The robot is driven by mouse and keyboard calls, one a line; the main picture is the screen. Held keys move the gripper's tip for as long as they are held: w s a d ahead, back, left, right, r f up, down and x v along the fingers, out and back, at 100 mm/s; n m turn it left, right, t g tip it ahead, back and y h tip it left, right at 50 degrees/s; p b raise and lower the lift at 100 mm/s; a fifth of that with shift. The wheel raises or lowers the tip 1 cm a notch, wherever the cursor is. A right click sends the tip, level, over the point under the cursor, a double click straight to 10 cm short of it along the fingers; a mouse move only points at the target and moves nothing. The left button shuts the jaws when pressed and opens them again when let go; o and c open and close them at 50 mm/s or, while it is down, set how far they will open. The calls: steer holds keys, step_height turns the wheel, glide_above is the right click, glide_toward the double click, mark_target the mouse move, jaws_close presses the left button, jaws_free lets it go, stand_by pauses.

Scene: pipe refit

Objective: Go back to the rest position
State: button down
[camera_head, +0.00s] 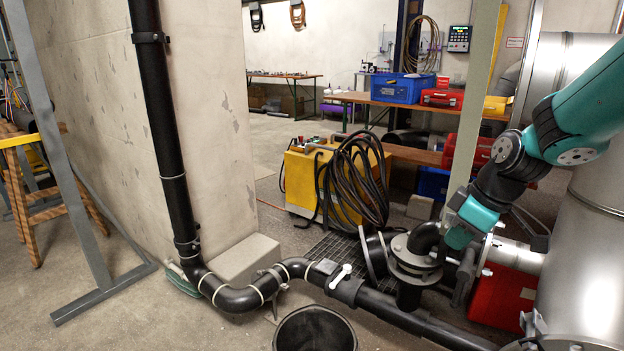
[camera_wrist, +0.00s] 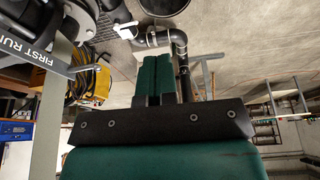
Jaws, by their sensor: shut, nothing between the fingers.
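My teal and black gripper (camera_head: 458,238) hangs at the right of the head view, pointing down and left, beside the flanged black pipe elbow (camera_head: 412,258). Whether it touches the elbow cannot be told from here. In the wrist view my gripper's two green fingers (camera_wrist: 153,78) are together with nothing between them. The black pipe run (camera_head: 245,298) goes down the wall, bends along the floor and carries a valve with a white handle (camera_head: 341,275). The white handle also shows in the wrist view (camera_wrist: 125,30).
A black bucket (camera_head: 314,330) stands in front of the pipe. A yellow cart (camera_head: 302,180) with coiled black hoses stands behind it. A grey post (camera_head: 472,95) and a large metal tank (camera_head: 590,255) are close to my arm. Open floor lies at the left front.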

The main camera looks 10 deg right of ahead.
steer(key=s+a+r+g+y, duration=0.1)
steer(key=s+a+r, duration=0.15)
steer(key=a, duration=0.45)
steer(key=s+a+r, duration=0.1)
steer(key=s+a, duration=0.2)
steer(key=a, duration=0.3)
steer(key=s+a+r+g+y, duration=0.1)
steer(key=s+a+r+g, duration=0.15)
steer(key=s+a, duration=0.9)
step_height(320, 180, up, 21)
steer(key=s+d+p, duration=0.1)
steer(key=p, duration=2)
steer(key=shift+d, duration=0.2)
steer(key=shift+s, duration=0.15)
